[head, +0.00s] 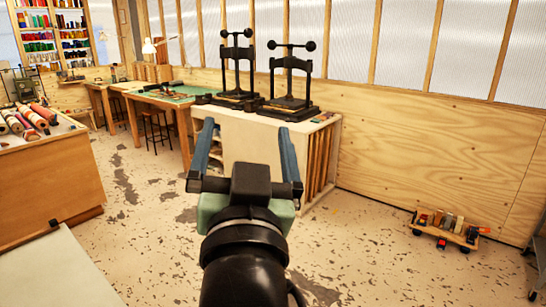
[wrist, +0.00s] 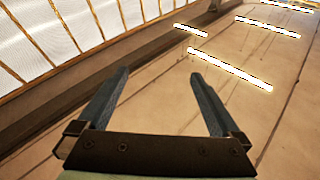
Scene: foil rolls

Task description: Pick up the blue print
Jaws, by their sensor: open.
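My gripper (head: 246,127) is raised in the middle of the head view, with its two blue-grey fingers spread apart and nothing between them. In the wrist view my gripper (wrist: 158,73) is also open and empty, pointing up toward the ceiling and the window wall. I cannot make out a blue print in either view. My gripper and arm hide part of the floor and of the white cabinet behind them.
Two black presses (head: 237,68) stand on a white cabinet (head: 262,150). A wooden counter (head: 50,185) with foil rolls (head: 30,118) is at left. A green-topped worktable (head: 165,97) is farther back. A low wheeled cart (head: 440,229) sits at right. Open floor (head: 145,215) lies between.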

